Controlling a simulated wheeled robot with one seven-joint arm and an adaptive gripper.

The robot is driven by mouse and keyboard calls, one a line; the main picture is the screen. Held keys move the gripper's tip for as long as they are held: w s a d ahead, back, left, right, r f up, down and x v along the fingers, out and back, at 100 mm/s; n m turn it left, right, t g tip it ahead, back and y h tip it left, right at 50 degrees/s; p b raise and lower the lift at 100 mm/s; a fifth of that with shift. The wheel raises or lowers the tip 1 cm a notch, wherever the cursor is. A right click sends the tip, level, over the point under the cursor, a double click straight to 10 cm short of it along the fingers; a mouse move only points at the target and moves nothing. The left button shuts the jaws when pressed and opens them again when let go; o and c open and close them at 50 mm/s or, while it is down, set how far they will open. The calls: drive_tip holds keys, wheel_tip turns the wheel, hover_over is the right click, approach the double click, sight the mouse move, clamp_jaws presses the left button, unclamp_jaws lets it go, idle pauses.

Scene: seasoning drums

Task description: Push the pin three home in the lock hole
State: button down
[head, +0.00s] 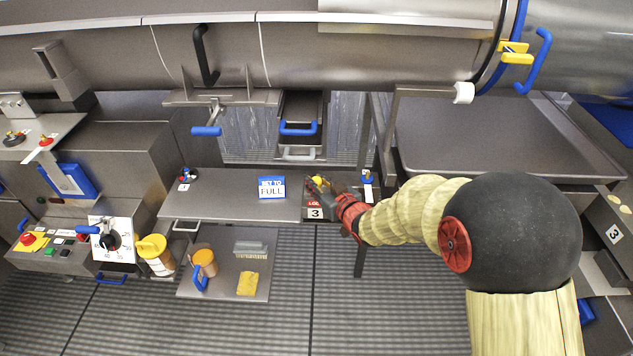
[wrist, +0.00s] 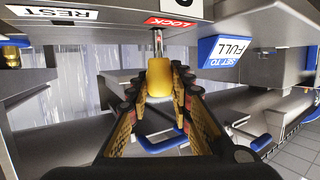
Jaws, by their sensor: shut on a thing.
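Pin three has a yellow knob (wrist: 158,78) and a thin metal shank (wrist: 157,42). My gripper (wrist: 157,92) is shut on the knob, with one finger on each side. The shank points at the panel edge beside the red LOCK label (wrist: 172,22), and a length of it shows between knob and panel. Whether its tip is inside the lock hole cannot be told, as the hole itself is hidden. In the head view the yellow knob (head: 318,180) shows at my gripper (head: 324,187), above the LOCK label (head: 313,203) and the number 3 plate (head: 315,213).
A REST label (wrist: 52,14) and a brass-coloured piece (wrist: 11,55) are at left in the wrist view. A SET TO FULL sign (head: 272,187) stands left of my gripper on the steel shelf (head: 225,208). A blue-handled piece (head: 367,178) is close on the right.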

drive_tip(key=shift+f+b, duration=1.15)
drive_tip(key=shift+f, duration=0.4)
drive_tip(key=c, duration=1.6)
unclamp_jaws()
drive_tip(key=shift+o, duration=0.5)
drive_tip(key=shift+s+r, duration=0.1)
drive_tip(key=v, duration=1.1)
drive_tip(key=shift+s+d, duration=0.25)
drive_tip(key=shift+s, duration=0.05)
